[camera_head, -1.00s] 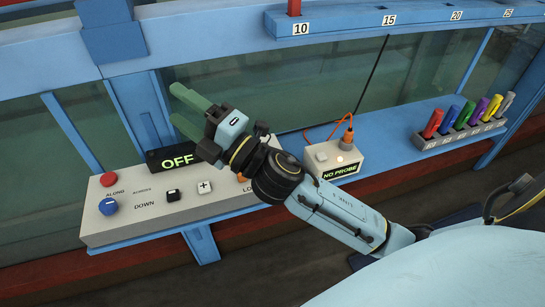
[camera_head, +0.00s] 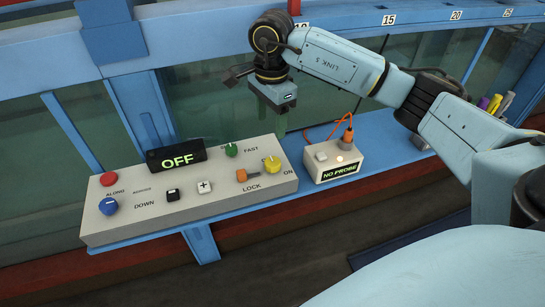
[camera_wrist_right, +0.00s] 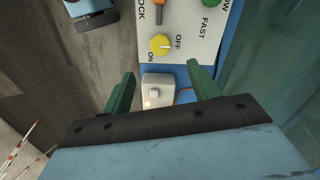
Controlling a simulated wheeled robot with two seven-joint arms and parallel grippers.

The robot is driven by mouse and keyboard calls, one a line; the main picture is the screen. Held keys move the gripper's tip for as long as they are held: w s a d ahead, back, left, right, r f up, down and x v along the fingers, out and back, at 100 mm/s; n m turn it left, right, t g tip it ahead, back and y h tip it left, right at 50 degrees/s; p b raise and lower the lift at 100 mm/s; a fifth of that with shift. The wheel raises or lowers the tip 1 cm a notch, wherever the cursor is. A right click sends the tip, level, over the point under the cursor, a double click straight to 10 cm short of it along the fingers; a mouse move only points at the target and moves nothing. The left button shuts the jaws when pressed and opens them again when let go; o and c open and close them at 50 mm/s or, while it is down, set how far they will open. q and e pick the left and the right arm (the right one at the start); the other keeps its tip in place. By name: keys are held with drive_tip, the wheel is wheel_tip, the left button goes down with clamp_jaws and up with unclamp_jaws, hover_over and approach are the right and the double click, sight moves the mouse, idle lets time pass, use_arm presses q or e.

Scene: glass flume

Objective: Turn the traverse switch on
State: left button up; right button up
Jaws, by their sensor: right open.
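The control panel (camera_head: 225,205) is a pale sloping box on the blue ledge. Its yellow knob (camera_head: 271,163), by the ON label, sits at the panel's right end. The right wrist view shows this yellow knob (camera_wrist_right: 160,44) between OFF and ON labels; I cannot tell its exact setting. The black display (camera_head: 177,158) reads OFF. My right gripper (camera_head: 272,116) points down above and behind the panel's right end. Its green fingers are apart and empty, also in the right wrist view (camera_wrist_right: 162,72), clear of the knob. My left gripper is not in view.
A small white box (camera_head: 333,163) reading NO PROBE, with an orange cable, stands right of the panel. An orange lock lever (camera_head: 246,175) and a green knob (camera_head: 231,149) are near the yellow knob. The flume's glass and blue rail (camera_head: 200,40) rise behind.

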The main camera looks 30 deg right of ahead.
sight(272, 161)
drive_tip(key=f+p, duration=0.1)
drive_tip(key=f, duration=1.2)
drive_tip(key=shift+d+f, duration=0.1)
drive_tip(key=shift+d, duration=0.1)
drive_tip(key=c, duration=1)
drive_tip(key=shift+o, duration=0.2)
